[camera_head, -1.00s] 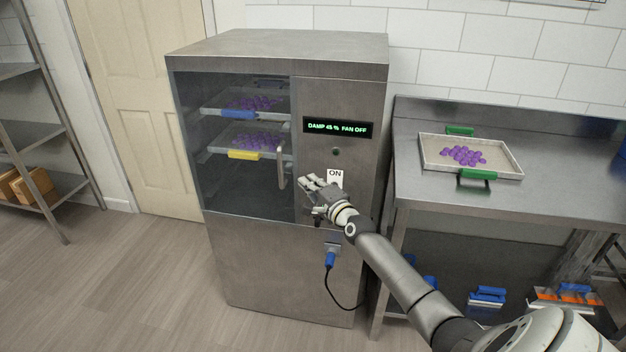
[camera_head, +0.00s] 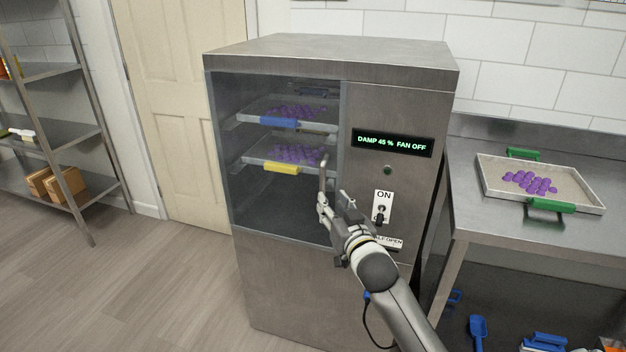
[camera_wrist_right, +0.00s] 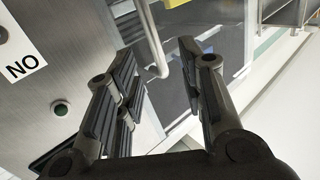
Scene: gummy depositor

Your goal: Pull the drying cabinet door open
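The drying cabinet (camera_head: 300,285) is a grey steel box. Its glass door (camera_head: 265,205) looks closed, with an upright metal handle (camera_head: 323,172) along its right edge. My right gripper (camera_head: 334,200) is at the lower end of this handle, fingers pointing at the cabinet. In the right wrist view the gripper (camera_wrist_right: 157,56) is open, and the handle (camera_wrist_right: 152,35) shows between its fingertips, with clear gaps at both sides. The fingers do not appear closed on it. My left gripper is not in view.
Inside are trays of purple gummies with a blue grip (camera_head: 279,122) and a yellow grip (camera_head: 268,168). An ON switch (camera_head: 382,207) sits right of my gripper. A steel table (camera_head: 500,222) with a green-handled tray (camera_head: 490,178) stands right. The floor (camera_head: 150,290) at front left is clear.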

